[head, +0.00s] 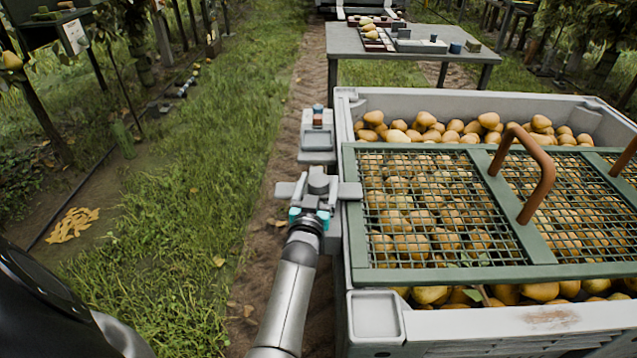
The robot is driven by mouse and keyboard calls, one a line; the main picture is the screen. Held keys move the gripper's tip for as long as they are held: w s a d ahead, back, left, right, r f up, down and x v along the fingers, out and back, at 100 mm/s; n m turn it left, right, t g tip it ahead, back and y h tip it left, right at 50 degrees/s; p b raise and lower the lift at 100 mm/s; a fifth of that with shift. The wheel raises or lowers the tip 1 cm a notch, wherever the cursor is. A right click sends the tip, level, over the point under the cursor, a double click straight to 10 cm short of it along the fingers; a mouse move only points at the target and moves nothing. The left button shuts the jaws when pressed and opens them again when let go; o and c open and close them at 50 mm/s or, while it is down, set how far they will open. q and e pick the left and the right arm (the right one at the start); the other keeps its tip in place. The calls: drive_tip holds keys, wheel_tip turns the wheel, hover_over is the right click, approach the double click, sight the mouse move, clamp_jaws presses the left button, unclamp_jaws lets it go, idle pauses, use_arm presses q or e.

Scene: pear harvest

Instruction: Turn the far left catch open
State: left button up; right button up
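The crate lid (365,243) is a green frame with wire mesh and brown handles, lying over a pale grey crate (343,103) full of pears. My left gripper (312,205) is at the left side of the crate, by the lid's left edge. A grey catch-like piece (349,191) shows there, reaching to the lid's green frame. The gripper largely covers this spot, so I cannot tell where the fingers end and the catch begins, or whether they grip it. My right gripper is not in view.
A small grey holder (317,138) with bits on it stands beyond the gripper at the crate's side. A grey table (345,42) with trays and pears stands behind. Grass (190,190) lies open on the left. Fallen yellow leaves or fruit (72,224) lie beyond it.

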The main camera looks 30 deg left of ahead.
use_arm(q)
clamp_jaws()
idle(0.4)
